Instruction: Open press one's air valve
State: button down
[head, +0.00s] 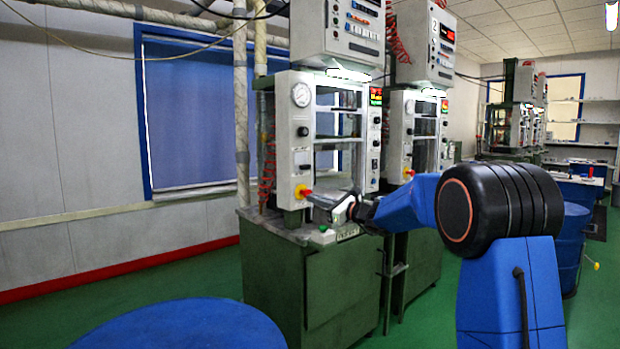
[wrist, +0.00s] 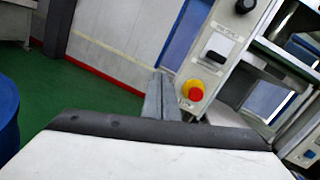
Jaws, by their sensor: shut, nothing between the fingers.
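Press one (head: 294,150) is the nearest press, a pale front panel on a green cabinet (head: 280,275). A red knob on a yellow base (head: 300,191) sits low on its panel; it also shows in the wrist view (wrist: 194,91). I cannot tell from its look whether this is the air valve or how it is set. Above it in the wrist view are a black-and-white switch (wrist: 214,48) and a round black knob (wrist: 244,6). My gripper (head: 314,198) is shut and empty, its tips close to the red knob. In the wrist view the shut fingers (wrist: 160,93) lie just left of the knob; contact is unclear.
A second press (head: 398,135), its upper box marked 2, stands right behind press one. A blue round top (head: 180,325) is in the near foreground and a blue drum (head: 570,245) stands at the right. Green floor (head: 150,285) is open left of press one.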

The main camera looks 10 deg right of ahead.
aim_at(304, 167)
jog(key=w+d+f+m+t+h, duration=0.1)
jog(key=w+d+m+t, duration=0.2)
jog(key=w+d+m, duration=0.2)
jog(key=w+d, duration=0.1)
jog(key=w, duration=0.2)
jog(key=shift+w+h, duration=0.35)
jog(key=shift+h, duration=0.05)
jog(key=shift+w, duration=0.1)
jog(key=w+a+r, duration=0.4)
jog(key=w+r, duration=0.2)
jog(key=w, duration=0.2)
jog(key=shift+a+r, duration=0.15)
jog(key=shift+a, duration=0.2)
jog(key=shift+r, duration=2.3)
